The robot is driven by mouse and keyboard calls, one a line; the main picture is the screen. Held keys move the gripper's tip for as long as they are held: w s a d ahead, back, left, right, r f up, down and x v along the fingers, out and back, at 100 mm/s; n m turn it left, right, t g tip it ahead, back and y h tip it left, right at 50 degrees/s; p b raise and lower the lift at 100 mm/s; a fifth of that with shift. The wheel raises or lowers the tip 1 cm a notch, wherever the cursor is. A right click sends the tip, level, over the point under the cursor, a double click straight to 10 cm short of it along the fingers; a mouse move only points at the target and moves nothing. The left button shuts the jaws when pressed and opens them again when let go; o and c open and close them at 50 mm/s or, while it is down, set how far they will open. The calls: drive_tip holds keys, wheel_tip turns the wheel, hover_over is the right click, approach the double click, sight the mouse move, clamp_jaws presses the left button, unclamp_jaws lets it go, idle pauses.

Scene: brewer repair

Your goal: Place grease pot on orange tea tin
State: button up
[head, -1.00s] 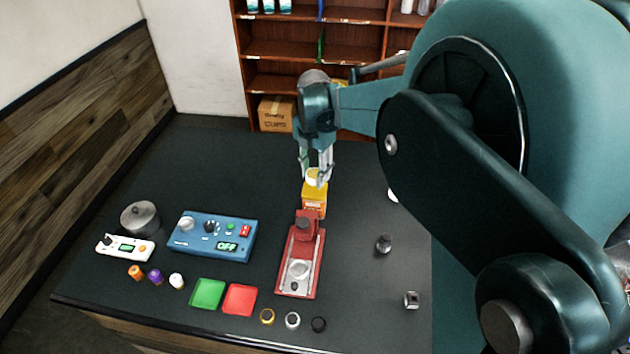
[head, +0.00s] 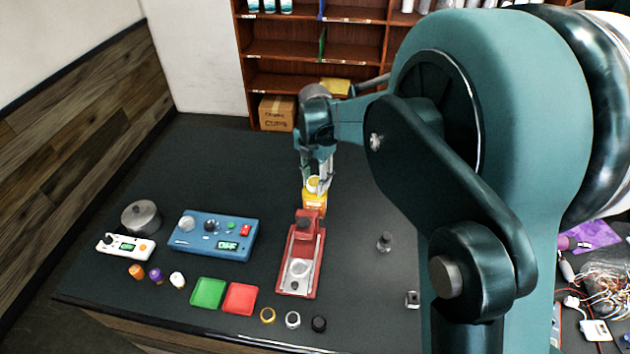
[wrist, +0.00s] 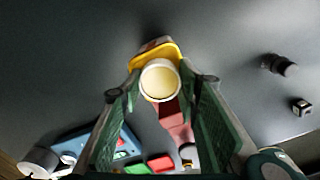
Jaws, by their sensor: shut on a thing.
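The grease pot (wrist: 160,80), a small round pot with a cream top, is between the fingertips of my gripper (wrist: 160,88), which is shut on it. In the head view the pot (head: 313,184) appears right at the top of the orange tea tin (head: 314,204). The tin stands behind the red device. In the wrist view the tin (wrist: 158,51) shows as a yellow-orange edge behind the pot, partly hidden by it. I cannot tell whether the pot touches the tin's top.
The red device (head: 301,262) stands directly in front of the tin. A blue control box (head: 213,234), a grey pot (head: 141,216) and a white panel (head: 125,246) lie left. Green (head: 208,292) and red (head: 240,298) trays are in front. A small dark part (head: 384,242) lies right.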

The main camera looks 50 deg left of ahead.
sight(315, 182)
drive_tip(key=o, duration=1)
drive_tip(key=shift+c, duration=0.2)
wheel_tip(315, 182, up, 12)
drive_tip(key=shift+r, duration=0.1)
idle(0.5)
idle(0.3)
